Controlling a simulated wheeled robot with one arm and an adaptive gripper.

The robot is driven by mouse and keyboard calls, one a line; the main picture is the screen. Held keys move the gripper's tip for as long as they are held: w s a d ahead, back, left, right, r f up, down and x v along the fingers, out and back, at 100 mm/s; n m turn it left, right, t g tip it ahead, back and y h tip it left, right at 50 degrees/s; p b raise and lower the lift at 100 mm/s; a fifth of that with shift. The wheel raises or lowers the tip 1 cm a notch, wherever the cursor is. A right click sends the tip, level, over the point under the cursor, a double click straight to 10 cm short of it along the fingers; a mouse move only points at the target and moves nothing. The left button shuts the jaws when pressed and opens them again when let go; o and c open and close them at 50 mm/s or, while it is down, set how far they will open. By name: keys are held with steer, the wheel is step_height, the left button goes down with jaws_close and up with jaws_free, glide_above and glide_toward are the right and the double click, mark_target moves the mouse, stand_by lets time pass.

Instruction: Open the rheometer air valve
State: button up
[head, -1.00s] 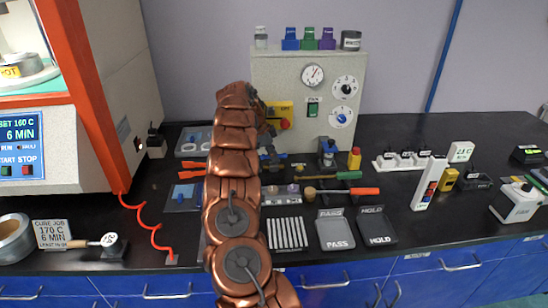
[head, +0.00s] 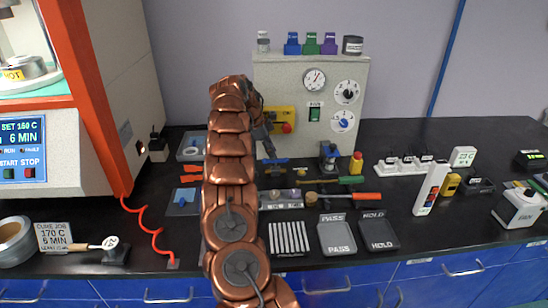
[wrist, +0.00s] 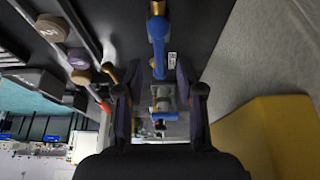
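The air valve shows as a blue lever (wrist: 157,32) with brass-coloured fittings, low beside the grey panel box. In the head view a blue piece (head: 275,161) at the foot of that box appears to be the same lever, partly hidden by my arm. My gripper (wrist: 157,82) is open in the wrist view, one finger on each side of the lever's line. A metal and blue part lies in the gap between the fingers. I cannot tell whether either finger touches the valve. In the head view my gripper (head: 268,148) hangs in front of the panel box, its fingertips unclear.
The grey panel box (head: 290,85) with dials stands close behind my gripper. Its yellow switch plate (wrist: 255,140) is near on the right in the wrist view. Screwdrivers (head: 345,196), a blue-topped stand (head: 328,155) and a PASS tray (head: 337,252) lie to the right.

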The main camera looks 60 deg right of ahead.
steer(key=shift+v, duration=0.9)
steer(key=shift+w+a+r, duration=0.15)
steer(key=shift+a+r, duration=0.05)
steer(key=shift+r, duration=0.2)
